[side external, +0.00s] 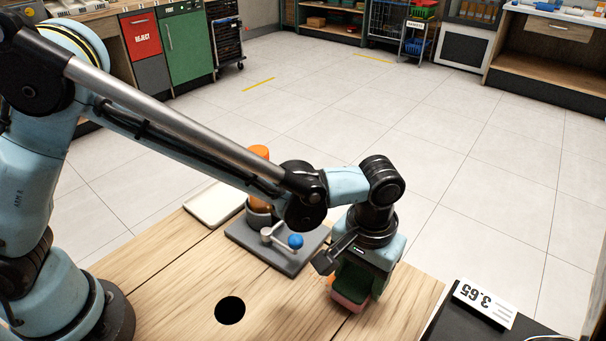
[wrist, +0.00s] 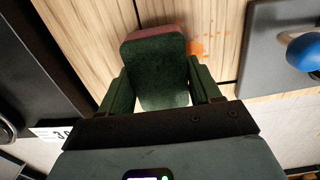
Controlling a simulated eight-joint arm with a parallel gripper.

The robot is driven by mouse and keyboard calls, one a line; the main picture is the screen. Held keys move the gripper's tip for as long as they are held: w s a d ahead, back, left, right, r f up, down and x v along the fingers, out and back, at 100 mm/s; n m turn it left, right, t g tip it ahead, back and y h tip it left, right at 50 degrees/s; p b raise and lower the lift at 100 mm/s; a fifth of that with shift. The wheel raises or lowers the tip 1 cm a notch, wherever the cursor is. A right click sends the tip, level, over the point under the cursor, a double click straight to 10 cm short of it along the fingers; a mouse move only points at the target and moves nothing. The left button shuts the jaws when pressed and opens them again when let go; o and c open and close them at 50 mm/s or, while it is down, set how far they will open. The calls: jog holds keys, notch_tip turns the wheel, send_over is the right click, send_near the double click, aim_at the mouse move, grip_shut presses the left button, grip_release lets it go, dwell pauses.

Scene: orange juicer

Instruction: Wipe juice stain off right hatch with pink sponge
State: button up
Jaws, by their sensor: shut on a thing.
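My gripper (side external: 352,270) is shut on a sponge (side external: 348,298) with a dark green upper part and a pink lower part. The sponge also shows between the fingers in the wrist view (wrist: 155,70). It is low over the right part of the wooden top; I cannot tell whether it touches the wood. An orange juice stain (wrist: 198,46) lies on the wood right beside the sponge, with small splashes around it. The sponge may hide part of the stain. The right hatch (side external: 400,300) is the wooden panel under the gripper.
A grey juicer base (side external: 290,262) with a blue-knobbed lever (side external: 295,241) stands close left of my gripper. A round hole (side external: 230,310) is in the wooden top. A white tray (side external: 213,203) lies behind. A dark stand with a price card (side external: 485,300) is at right.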

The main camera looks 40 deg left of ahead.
jog(key=shift+f, duration=0.7)
jog(key=shift+a, duration=4.15)
jog(key=shift+d, duration=0.1)
jog(key=shift+d+r, duration=0.1)
jog(key=shift+d, duration=3.95)
jog(key=shift+s, duration=0.1)
